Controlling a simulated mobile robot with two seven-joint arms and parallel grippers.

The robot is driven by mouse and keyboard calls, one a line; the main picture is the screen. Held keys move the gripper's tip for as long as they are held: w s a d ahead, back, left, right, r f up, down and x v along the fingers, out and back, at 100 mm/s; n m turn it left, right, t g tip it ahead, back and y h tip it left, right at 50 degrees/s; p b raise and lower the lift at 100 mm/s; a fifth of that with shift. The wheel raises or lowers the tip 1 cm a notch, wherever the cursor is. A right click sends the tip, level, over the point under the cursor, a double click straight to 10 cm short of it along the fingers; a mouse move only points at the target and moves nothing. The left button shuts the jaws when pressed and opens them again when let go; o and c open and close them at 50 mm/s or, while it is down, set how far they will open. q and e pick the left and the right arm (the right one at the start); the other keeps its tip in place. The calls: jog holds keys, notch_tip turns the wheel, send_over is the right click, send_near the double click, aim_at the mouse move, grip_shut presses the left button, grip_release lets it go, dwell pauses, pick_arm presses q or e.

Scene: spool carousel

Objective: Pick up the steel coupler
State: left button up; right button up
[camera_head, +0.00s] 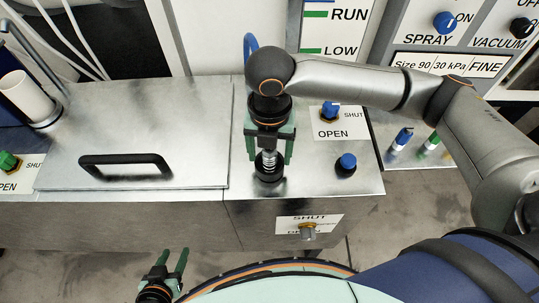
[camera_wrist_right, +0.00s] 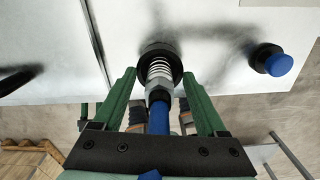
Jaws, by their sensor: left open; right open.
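The steel coupler (camera_head: 268,160) stands upright in a black round socket on the metal cabinet top. A coiled spring and a hex collar show on it in the right wrist view (camera_wrist_right: 159,72), with a blue hose running from the collar toward my gripper. My right gripper (camera_head: 270,157) points down over the coupler and is open. In the wrist view its green fingers (camera_wrist_right: 157,78) stand on either side of the coupler, with gaps visible on both sides. My left gripper (camera_head: 173,256) is open and empty, low in front of the cabinet.
A blue-capped knob (camera_head: 347,163) stands right of the coupler; it also shows in the wrist view (camera_wrist_right: 272,60). A blue valve (camera_head: 330,111) with an OPEN/SHUT label is behind it. A lid with a black handle (camera_head: 124,166) lies left. A brass valve (camera_head: 307,231) is on the front face.

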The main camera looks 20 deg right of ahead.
grip_shut()
dwell(0.5)
